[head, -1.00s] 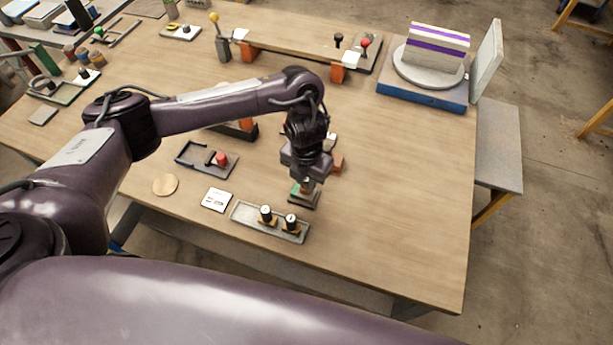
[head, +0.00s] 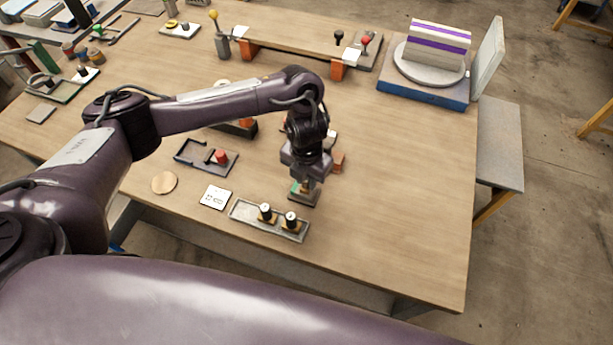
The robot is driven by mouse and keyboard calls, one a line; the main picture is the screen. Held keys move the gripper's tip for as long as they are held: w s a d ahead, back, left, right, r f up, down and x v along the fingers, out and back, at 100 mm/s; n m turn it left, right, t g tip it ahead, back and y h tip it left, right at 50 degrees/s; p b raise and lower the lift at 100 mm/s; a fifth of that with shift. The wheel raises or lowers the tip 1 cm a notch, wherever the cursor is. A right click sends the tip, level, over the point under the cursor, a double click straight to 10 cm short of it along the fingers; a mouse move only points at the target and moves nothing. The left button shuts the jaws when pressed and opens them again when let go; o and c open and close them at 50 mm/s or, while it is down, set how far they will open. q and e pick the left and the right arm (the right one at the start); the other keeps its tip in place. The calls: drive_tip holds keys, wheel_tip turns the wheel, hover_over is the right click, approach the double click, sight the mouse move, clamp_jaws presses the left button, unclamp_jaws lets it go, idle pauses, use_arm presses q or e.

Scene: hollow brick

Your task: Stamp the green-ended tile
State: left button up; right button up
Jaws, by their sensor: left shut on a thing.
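My left gripper (head: 306,180) points down over the right front part of the table and is shut on a small brownish piece, mostly hidden by the fingers; I cannot tell for sure that it is a stamp. Just below is a small dark flat block (head: 304,200). A green patch (head: 295,187) shows at the fingers' left side; I cannot tell whether it is the tile's green end. Two black-knobbed stamps, one left (head: 265,211) and one right (head: 291,219), stand in a grey tray (head: 240,212) in front. My right gripper is out of view.
A white marked card (head: 215,197), a round wooden disc (head: 165,183) and a dark holder with a red knob (head: 221,157) lie to the left. The table's right front is clear.

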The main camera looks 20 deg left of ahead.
use_arm(q)
drive_tip(key=shift+f+b, duration=0.35)
drive_tip(key=shift+f, duration=0.05)
drive_tip(key=shift+f, duration=0.1)
idle(1.2)
wheel_tip(320, 180, up, 7)
drive_tip(key=p, duration=0.6)
drive_tip(key=shift+p, duration=0.3)
idle(0.3)
idle(0.4)
